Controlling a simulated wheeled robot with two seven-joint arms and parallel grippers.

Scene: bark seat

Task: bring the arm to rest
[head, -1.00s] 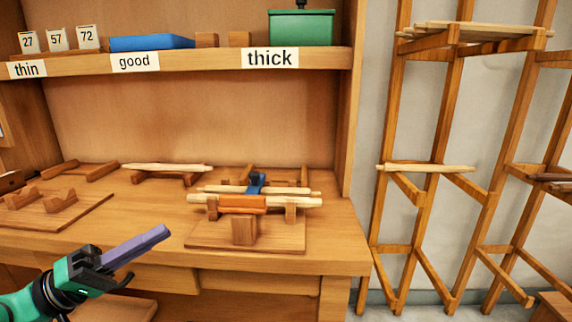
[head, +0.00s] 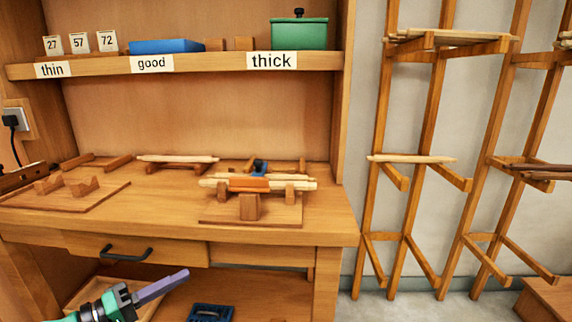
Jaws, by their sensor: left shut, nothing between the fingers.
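My left gripper (head: 150,289) shows at the bottom left of the head view, on a green and black wrist. Its purple fingers lie together and point up to the right, with nothing between them. It is in front of the bench, below the bench top, near the drawer. My right gripper is not in the view.
The wooden bench (head: 180,213) carries a wooden jig (head: 250,207) with pale sticks. A black drawer handle (head: 126,254) and a blue object (head: 211,312) on a low shelf are close to the gripper. Tall wooden racks (head: 427,110) stand at the right.

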